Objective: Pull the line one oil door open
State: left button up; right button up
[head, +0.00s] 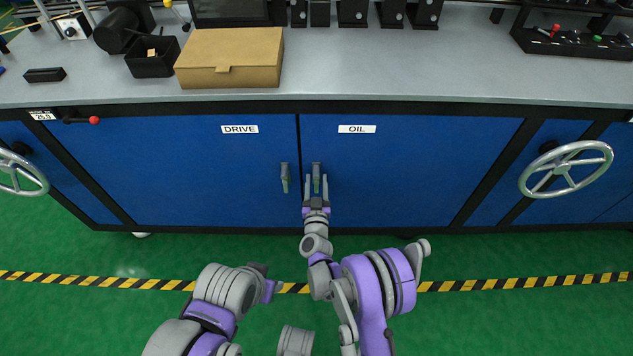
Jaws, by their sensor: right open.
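The blue oil door (420,170) is at the right of the middle seam, with a white label (357,129) reading OIL. It looks shut, flush with the door beside it. Its small grey upright handle (316,172) is near its left edge. My right gripper (316,188) is open, its two fingers pointing at the handle, one on either side of it in the picture. I cannot tell whether they touch it. My left arm is at the lower left, and its gripper (272,290) is low over the floor, away from the doors; its fingers are not clear.
The blue drive door (200,180) with its own handle (285,178) is just left. Handwheels (567,169) stick out at both sides. A cardboard box (230,58) stands on the grey worktop (420,70). The green floor before the doors is clear, with a striped line (530,282).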

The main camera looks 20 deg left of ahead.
jog(key=shift+w, duration=0.15)
jog(key=shift+c, duration=0.3)
grip_shut()
dwell(1.1)
